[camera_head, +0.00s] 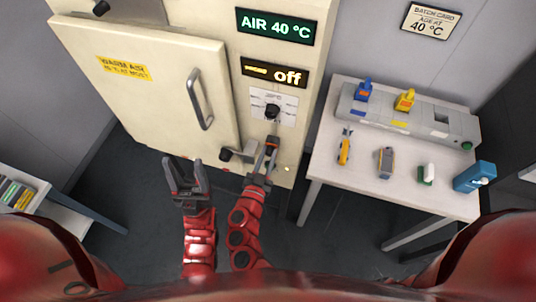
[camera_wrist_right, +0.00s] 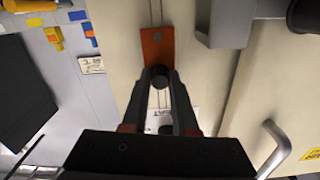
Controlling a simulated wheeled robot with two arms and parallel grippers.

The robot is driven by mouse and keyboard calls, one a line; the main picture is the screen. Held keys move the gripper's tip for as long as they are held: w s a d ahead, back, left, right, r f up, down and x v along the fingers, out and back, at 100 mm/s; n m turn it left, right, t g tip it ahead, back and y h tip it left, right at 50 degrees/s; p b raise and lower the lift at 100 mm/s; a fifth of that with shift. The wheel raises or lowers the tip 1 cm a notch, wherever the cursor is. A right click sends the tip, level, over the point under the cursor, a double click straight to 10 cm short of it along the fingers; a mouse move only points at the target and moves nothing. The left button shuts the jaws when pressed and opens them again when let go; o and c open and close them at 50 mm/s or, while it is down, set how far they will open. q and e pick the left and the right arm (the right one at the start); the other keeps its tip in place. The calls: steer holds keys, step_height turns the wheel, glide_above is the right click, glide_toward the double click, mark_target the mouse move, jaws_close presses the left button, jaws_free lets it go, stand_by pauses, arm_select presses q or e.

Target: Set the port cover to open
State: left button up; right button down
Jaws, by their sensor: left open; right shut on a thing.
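What looks like the port cover is a small orange plate (camera_wrist_right: 157,48) on a narrow vertical track in the cream cabinet front, seen in the right wrist view. A dark round knob (camera_wrist_right: 160,77) sits at its edge. My right gripper (camera_head: 268,147) is shut on this knob, and its fingers (camera_wrist_right: 160,88) lie on either side of it. In the head view the gripper hides most of the plate. My left gripper (camera_head: 187,182) is open and empty, in front of the cabinet, left of the right gripper.
The cabinet has a closed door with a handle (camera_head: 201,99), a dial (camera_head: 272,111), a display reading off (camera_head: 274,74) and a grey lever (camera_head: 238,154) left of the right gripper. A white table (camera_head: 330,170) with several cells and a grey rack (camera_head: 425,122) stands right.

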steer(key=s+d+f+m+b, duration=0.1)
steer(key=d+f+m+b, duration=0.3)
steer(key=m+b, duration=1.4)
steer(key=shift+s+d+f+b, duration=0.2)
steer(key=shift+f+b, duration=0.15)
steer(key=shift+b, duration=0.8)
steer(key=c, duration=0.7)
jaws_free()
